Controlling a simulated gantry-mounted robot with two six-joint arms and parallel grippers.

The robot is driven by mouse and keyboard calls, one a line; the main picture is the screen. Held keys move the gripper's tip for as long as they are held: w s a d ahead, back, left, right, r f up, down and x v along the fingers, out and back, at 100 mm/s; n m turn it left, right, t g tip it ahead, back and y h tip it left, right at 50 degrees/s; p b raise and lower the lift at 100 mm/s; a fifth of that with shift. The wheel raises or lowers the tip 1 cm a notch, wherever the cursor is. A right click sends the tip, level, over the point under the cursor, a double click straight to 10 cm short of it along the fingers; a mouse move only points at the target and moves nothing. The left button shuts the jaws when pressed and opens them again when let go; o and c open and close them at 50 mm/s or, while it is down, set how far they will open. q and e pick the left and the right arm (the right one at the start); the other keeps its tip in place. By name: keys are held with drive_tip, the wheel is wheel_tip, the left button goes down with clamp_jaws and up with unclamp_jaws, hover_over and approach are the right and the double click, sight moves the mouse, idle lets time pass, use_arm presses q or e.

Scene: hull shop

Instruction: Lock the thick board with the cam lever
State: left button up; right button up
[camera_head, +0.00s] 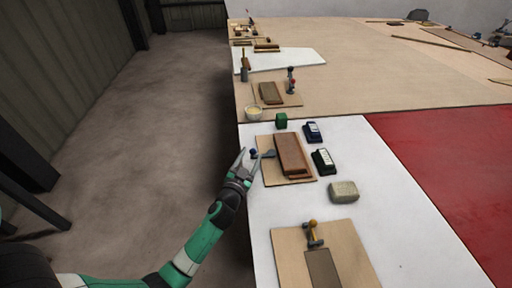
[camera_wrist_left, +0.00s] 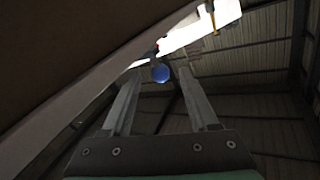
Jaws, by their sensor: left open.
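The thick brown board (camera_head: 291,152) lies on a light wooden base (camera_head: 272,177) on the white part of the bench. The cam lever (camera_head: 267,154) is at the board's left side, with a blue ball knob (camera_head: 254,152) pointing left toward the bench edge. My left gripper (camera_head: 250,157) is open at the knob. In the left wrist view the blue knob (camera_wrist_left: 160,73) shows between and just beyond the open fingertips. I cannot tell whether either finger touches it. The right gripper is not in view.
Another clamp base (camera_head: 290,241) is nearer. A red panel (camera_head: 440,165) lies right. Left of the bench is open floor.

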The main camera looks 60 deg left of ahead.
sight(254, 149)
use_arm(q)
drive_tip(key=b+x, duration=0.1)
drive_tip(key=x, duration=0.5)
clamp_jaws()
idle(1.2)
